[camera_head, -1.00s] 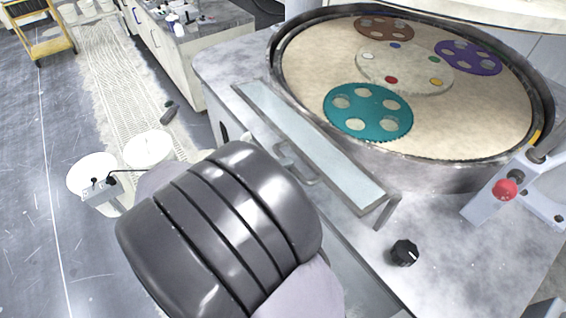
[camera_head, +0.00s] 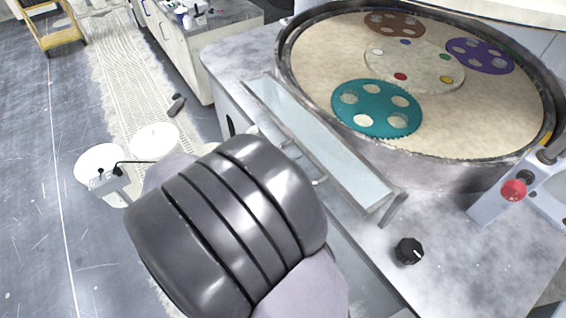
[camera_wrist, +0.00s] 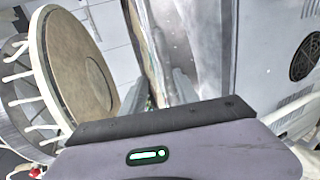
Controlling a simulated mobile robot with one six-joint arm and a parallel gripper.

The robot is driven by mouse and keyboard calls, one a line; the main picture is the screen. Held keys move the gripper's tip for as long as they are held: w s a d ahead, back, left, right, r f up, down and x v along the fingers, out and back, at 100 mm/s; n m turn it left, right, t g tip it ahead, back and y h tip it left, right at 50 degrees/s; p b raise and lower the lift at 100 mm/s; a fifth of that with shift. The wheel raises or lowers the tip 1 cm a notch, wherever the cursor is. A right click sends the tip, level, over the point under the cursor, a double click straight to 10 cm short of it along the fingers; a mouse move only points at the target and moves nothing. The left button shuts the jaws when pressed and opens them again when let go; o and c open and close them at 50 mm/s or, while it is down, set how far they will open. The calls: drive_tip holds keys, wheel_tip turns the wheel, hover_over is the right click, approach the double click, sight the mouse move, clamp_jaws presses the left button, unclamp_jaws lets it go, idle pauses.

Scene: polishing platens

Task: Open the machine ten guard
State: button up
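The guard (camera_head: 330,147) is a long clear panel in a grey metal frame. It lies slanted along the near-left side of the round polishing machine in the head view. A small part of its handle (camera_head: 318,182) shows beside my dark arm, which hides the rest. My gripper is hidden behind the arm in the head view. In the wrist view the two grey fingers of my gripper (camera_wrist: 160,92) stand apart, with a narrow framed strip running between them. I cannot tell whether they press on the handle.
The round platen (camera_head: 310,70) carries teal (camera_head: 376,90), purple (camera_head: 462,52) and brown discs. A red button (camera_head: 513,190) and a black knob (camera_head: 408,251) sit on the machine's right and front. White buckets (camera_head: 155,140) stand on the floor at left.

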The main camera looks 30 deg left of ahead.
drive_tip(key=p+v, duration=0.3)
drive_tip(key=v, duration=1.4)
drive_tip(key=shift+s+p, duration=0.3)
drive_tip(key=shift+p, duration=0.05)
